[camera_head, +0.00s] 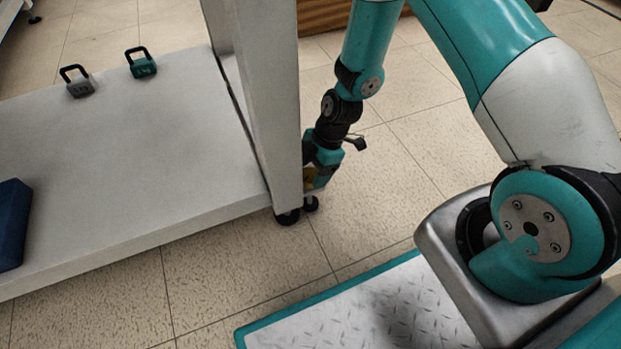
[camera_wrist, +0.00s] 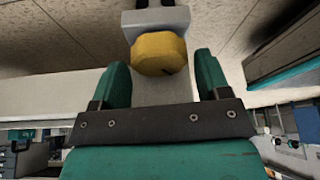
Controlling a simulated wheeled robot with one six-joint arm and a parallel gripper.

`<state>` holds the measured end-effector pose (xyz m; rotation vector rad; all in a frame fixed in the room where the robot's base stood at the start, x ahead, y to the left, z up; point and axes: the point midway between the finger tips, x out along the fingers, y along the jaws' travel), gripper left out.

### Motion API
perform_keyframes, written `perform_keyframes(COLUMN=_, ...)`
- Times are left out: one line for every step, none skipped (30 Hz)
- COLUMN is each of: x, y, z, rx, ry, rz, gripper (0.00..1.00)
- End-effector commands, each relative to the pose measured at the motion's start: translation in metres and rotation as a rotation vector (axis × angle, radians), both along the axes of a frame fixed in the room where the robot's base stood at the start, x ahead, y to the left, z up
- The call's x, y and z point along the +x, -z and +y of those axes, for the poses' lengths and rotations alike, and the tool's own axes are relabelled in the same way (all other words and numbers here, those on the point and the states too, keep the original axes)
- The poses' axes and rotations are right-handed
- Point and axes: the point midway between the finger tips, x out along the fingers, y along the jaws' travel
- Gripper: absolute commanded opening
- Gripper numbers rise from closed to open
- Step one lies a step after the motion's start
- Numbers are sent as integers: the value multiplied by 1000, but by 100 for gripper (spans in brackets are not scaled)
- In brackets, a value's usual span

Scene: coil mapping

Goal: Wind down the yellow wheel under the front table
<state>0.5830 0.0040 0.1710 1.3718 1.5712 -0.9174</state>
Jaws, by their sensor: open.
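The yellow wheel (camera_wrist: 160,54) is a chunky, faceted knob below a grey block in the wrist view. In the head view a small patch of it (camera_head: 309,178) shows beside the foot of the white table leg (camera_head: 272,110), mostly covered by my gripper (camera_head: 324,168). In the wrist view my gripper (camera_wrist: 162,68) is open, with one teal finger on each side of the wheel's near part. Gaps show between the fingers and the wheel. I cannot tell how deep the wheel sits between them.
Black casters (camera_head: 287,217) stand under the table by the leg. The table's white lower shelf (camera_head: 130,160) carries two kettlebell-like weights, one grey (camera_head: 79,84) and one teal (camera_head: 143,65), and a dark blue block (camera_head: 12,225).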

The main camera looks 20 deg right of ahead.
Motion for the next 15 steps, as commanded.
perform_keyframes(x=0, y=7, z=2, rx=0, ry=0, rz=0, gripper=70)
perform_keyframes(x=0, y=8, z=3, rx=0, ry=0, rz=0, gripper=70)
perform_keyframes(x=0, y=10, z=3, rx=0, ry=0, rz=-1, gripper=70)
perform_keyframes(x=0, y=10, z=4, rx=0, ry=0, rz=-1, gripper=70)
perform_keyframes(x=0, y=11, z=4, rx=0, ry=0, rz=-1, gripper=70)
perform_keyframes(x=0, y=11, z=5, rx=0, ry=1, rz=-1, gripper=70)
perform_keyframes(x=0, y=11, z=5, rx=0, ry=1, rz=-1, gripper=70)
perform_keyframes(x=0, y=11, z=5, rx=0, ry=1, rz=-1, gripper=70)
perform_keyframes(x=0, y=10, z=5, rx=0, ry=1, rz=-1, gripper=70)
perform_keyframes(x=0, y=10, z=5, rx=0, ry=1, rz=-1, gripper=70)
perform_keyframes(x=0, y=10, z=5, rx=0, ry=1, rz=-1, gripper=70)
perform_keyframes(x=0, y=10, z=5, rx=0, ry=1, rz=-1, gripper=70)
perform_keyframes(x=0, y=10, z=5, rx=0, ry=1, rz=-1, gripper=70)
perform_keyframes(x=0, y=10, z=4, rx=0, ry=1, rz=-1, gripper=63)
perform_keyframes(x=0, y=10, z=4, rx=0, ry=1, rz=-1, gripper=53)
